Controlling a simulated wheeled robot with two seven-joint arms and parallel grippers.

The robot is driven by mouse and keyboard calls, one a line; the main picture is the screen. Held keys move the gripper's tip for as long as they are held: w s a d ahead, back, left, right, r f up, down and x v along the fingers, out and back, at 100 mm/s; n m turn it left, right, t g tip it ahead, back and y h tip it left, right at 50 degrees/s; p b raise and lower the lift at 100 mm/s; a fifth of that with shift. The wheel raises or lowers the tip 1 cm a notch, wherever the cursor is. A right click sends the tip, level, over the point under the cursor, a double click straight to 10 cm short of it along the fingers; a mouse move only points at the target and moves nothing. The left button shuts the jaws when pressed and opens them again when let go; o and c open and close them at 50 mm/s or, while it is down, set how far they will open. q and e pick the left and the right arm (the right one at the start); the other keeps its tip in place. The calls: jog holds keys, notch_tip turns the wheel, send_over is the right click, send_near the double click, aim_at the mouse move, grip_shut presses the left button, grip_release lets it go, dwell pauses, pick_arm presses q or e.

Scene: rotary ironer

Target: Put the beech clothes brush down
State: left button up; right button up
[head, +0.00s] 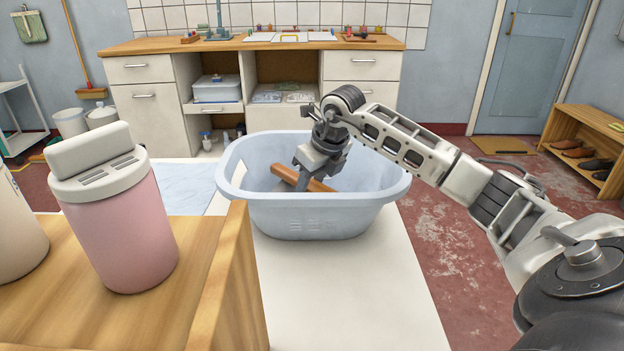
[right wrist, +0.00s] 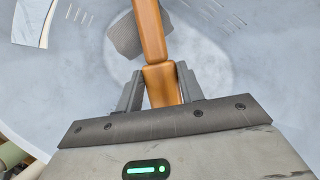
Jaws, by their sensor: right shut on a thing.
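The beech clothes brush (head: 285,175) is an orange-brown wooden piece, inside the walls of the pale blue basin (head: 315,222). My right gripper (head: 304,181) reaches down into the basin and is shut on the brush. In the right wrist view the brush (right wrist: 151,30) runs up and away from between the fingers of the gripper (right wrist: 160,80). The basin's pale inside lies below it; I cannot tell whether the brush touches the floor. My left gripper is not in view.
The basin stands on a white worktop (head: 340,300). A wooden box edge (head: 235,270) and a pink canister (head: 120,225) are at the near left. A dark grey patch (right wrist: 126,38) shows inside the basin, perhaps a shadow. The worktop in front of the basin is clear.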

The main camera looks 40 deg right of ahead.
jog(key=shift+f, duration=0.15)
jog(key=o, duration=1)
jog(key=shift+r, duration=0.35)
jog(key=p+v, duration=0.1)
jog(key=v, duration=1)
jog(key=shift+s+r, duration=0.15)
jog(key=shift+r, duration=0.2)
